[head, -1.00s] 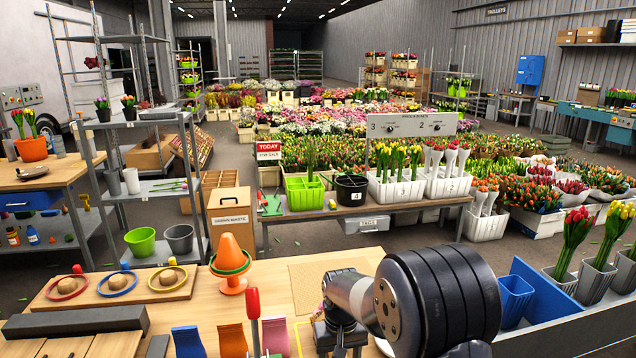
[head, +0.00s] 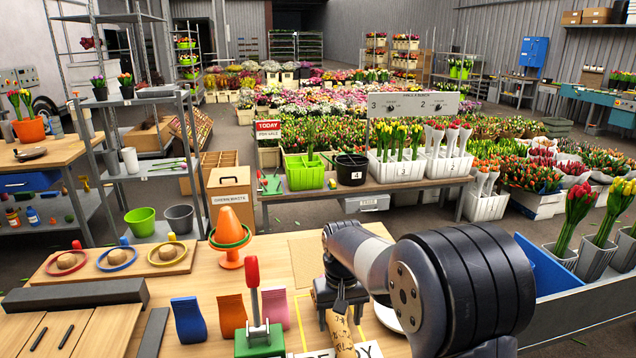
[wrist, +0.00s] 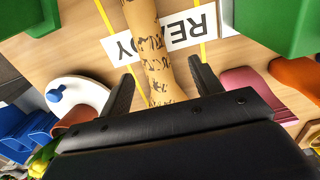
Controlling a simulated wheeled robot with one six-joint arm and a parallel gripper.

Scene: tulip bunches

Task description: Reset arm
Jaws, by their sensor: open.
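My gripper (head: 341,300) hangs fingers-down over the front of the wooden table in the head view. In the wrist view its two black fingers (wrist: 162,82) are spread apart and open. A brown printed paper roll or wrapped bunch (wrist: 148,45) lies across a white READY label (wrist: 180,30) and runs between the fingers; I cannot tell whether either finger touches it. Its near end also shows in the head view (head: 343,338) below my gripper. My arm and its large dark joint cover part of the table at the right.
A green stand with a red-handled lever (head: 258,335) stands left of my gripper, beside blue, orange and pink holders (head: 189,320). An orange cone (head: 229,236) with rings stands behind them. A blue bin (head: 550,265) and tulip pots (head: 560,256) are at the right.

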